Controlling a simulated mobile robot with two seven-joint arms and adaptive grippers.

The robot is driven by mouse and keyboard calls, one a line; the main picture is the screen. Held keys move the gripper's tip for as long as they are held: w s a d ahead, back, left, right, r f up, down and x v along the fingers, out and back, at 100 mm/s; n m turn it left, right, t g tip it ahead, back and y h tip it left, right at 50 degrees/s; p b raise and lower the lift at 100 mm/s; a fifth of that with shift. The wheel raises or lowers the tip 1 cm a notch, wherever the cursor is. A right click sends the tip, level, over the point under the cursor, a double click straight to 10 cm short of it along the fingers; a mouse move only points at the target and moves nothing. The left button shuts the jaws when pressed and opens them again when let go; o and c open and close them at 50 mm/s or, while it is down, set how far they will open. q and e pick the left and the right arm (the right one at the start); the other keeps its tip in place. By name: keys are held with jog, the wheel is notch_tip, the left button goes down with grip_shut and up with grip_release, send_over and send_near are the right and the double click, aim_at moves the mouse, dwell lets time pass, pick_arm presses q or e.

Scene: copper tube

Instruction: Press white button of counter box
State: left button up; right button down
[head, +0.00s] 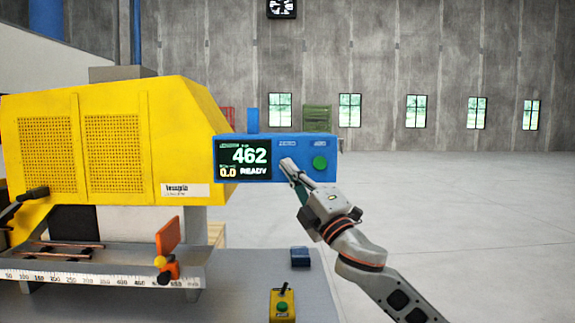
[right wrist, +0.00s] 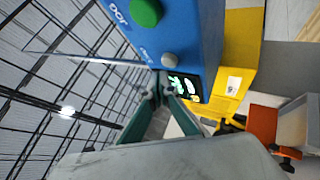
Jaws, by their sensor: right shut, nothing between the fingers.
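The blue counter box (head: 300,146) stands beside the yellow machine, its display (head: 244,159) lit with 462, 0.0 and READY. A green button (head: 320,162) is on its right part and also shows in the right wrist view (right wrist: 146,12). My left gripper is not in view.
The yellow machine (head: 150,110) fills the left, with a ruler rail (head: 100,279) and an orange stop (head: 167,236) below. A small yellow control box (head: 283,306) and a blue block (head: 300,257) sit on the grey surface. The floor at right is clear.

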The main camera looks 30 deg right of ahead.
dwell(0.4)
jog(key=shift+w+d, duration=0.25)
jog(key=shift+w, duration=0.15)
jog(key=shift+w+d, duration=0.25)
jog(key=shift+w, duration=0.15)
dwell(1.0)
jog(key=shift+s+a+p, duration=0.45)
jog(key=shift+s, duration=0.35)
jog(key=s+a, duration=0.1)
jog(key=s+p, duration=0.1)
jog(key=s, duration=0.1)
jog(key=s+a, duration=0.1)
jog(key=shift+s+a, duration=0.15)
jog(key=shift+a, duration=0.2)
jog(key=shift+f, duration=0.1)
dwell(0.6)
